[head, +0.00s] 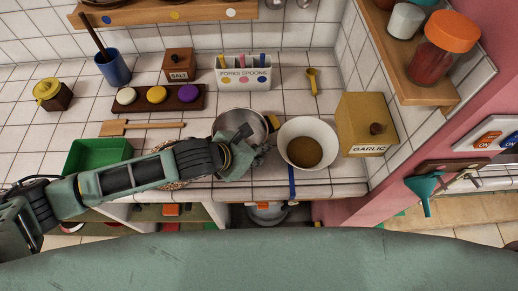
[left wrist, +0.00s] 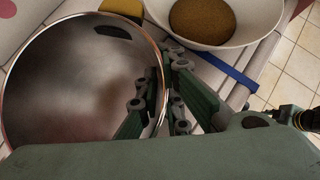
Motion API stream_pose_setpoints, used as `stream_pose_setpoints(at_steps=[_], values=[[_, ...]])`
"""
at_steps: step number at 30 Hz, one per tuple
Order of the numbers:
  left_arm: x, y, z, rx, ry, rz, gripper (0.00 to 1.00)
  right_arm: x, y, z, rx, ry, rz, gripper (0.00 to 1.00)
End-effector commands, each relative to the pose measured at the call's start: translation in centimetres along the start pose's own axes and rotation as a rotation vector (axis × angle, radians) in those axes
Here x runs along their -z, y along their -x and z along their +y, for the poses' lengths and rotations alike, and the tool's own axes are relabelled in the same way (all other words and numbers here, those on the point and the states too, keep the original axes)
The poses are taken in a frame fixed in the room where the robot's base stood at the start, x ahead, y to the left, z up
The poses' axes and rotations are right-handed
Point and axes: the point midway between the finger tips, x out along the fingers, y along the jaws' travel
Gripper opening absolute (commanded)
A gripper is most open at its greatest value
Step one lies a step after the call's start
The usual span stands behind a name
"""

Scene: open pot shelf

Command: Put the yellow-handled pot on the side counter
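The steel pot (head: 238,122) is round, shiny and empty, at the front of the white-tiled counter (head: 330,185). Its short yellow handle (head: 273,122) points right in the head view; a yellow piece (left wrist: 122,7) also shows at the top of the left wrist view. My left gripper (head: 256,147) is at the pot's near right rim. In the left wrist view my left gripper (left wrist: 163,85) has one finger inside the pot (left wrist: 75,85) and one outside, close together on the rim. I cannot tell whether the pot is lifted. My right gripper is not in view.
A white bowl-shaped pan (head: 300,129) with brown contents and a blue handle (head: 291,182) stands close right of the pot. The garlic box (head: 365,125) stands farther right. A green tray (head: 98,155) is at left. A pink wall edge (head: 370,205) bounds the counter's right.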

Motion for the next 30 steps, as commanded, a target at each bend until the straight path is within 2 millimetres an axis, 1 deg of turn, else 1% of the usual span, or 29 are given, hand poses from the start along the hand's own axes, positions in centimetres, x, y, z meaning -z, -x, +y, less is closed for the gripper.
stream_pose_setpoints(at_steps=[1,3,11,15,17,20,24,30], values=[[0.0,0.0,0.0,0.0,0.0,0.0,0.09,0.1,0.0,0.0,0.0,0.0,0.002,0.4],[0.0,0.0,0.0,0.0,0.0,0.001,0.15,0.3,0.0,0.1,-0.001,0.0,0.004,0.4],[0.0,0.0,0.0,0.0,0.0,0.001,0.15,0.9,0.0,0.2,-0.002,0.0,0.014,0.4],[-0.1,0.6,0.1,-0.001,0.0,0.002,0.15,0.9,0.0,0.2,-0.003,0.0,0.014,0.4],[-0.1,1.3,0.1,-0.001,-0.001,0.001,0.15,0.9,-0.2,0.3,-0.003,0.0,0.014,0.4],[-0.1,3.1,0.1,-0.002,-0.002,0.0,0.15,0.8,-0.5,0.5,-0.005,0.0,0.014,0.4],[-0.1,6.3,0.1,-0.003,-0.002,0.0,0.15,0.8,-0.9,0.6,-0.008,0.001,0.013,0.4],[-0.1,10.1,0.1,-0.003,-0.001,0.001,0.15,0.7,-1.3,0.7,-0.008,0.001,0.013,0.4]])
